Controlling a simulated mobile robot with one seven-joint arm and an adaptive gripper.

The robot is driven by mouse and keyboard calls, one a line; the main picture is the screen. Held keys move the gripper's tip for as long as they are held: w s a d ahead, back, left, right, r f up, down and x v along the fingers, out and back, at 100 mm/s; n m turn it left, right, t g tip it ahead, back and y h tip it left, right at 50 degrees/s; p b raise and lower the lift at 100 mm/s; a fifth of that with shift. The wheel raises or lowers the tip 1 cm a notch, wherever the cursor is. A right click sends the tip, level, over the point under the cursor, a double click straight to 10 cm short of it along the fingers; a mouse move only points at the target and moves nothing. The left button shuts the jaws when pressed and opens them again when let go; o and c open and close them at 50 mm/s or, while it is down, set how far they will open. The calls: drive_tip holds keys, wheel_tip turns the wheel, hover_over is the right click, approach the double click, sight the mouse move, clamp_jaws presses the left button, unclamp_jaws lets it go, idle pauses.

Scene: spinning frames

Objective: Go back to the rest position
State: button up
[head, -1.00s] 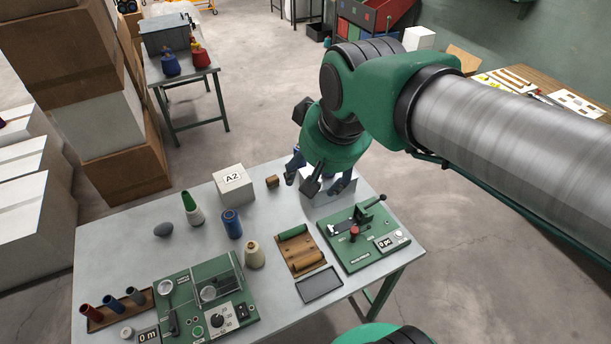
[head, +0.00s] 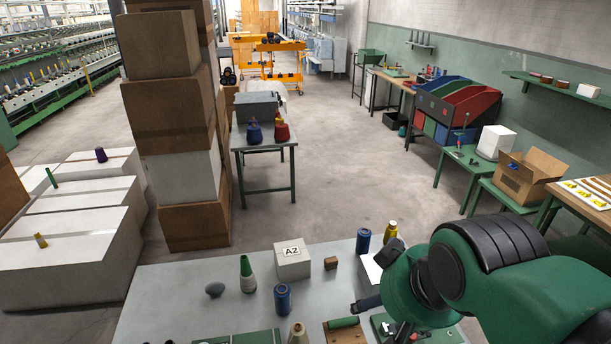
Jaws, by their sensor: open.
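My gripper (head: 378,278) is at the right part of the grey work table (head: 180,290), its dark fingers spread apart with nothing seen between them. My green arm fills the lower right and hides part of the table. A blue spool (head: 363,241) and a yellow spool (head: 391,231) stand just behind the gripper. A white block (head: 370,270) shows partly behind the fingers; whether they touch it I cannot tell.
On the table stand a white A2 box (head: 292,260), a brown block (head: 331,263), a green-and-white cone (head: 247,274), a blue spool (head: 283,298) and a cream cone (head: 298,334). Stacked boxes (head: 180,130) rise at left. The floor beyond is open.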

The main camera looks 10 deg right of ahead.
wheel_tip(320, 180, down, 6)
drive_tip(key=b, duration=0.5)
drive_tip(key=shift+r, duration=0.1)
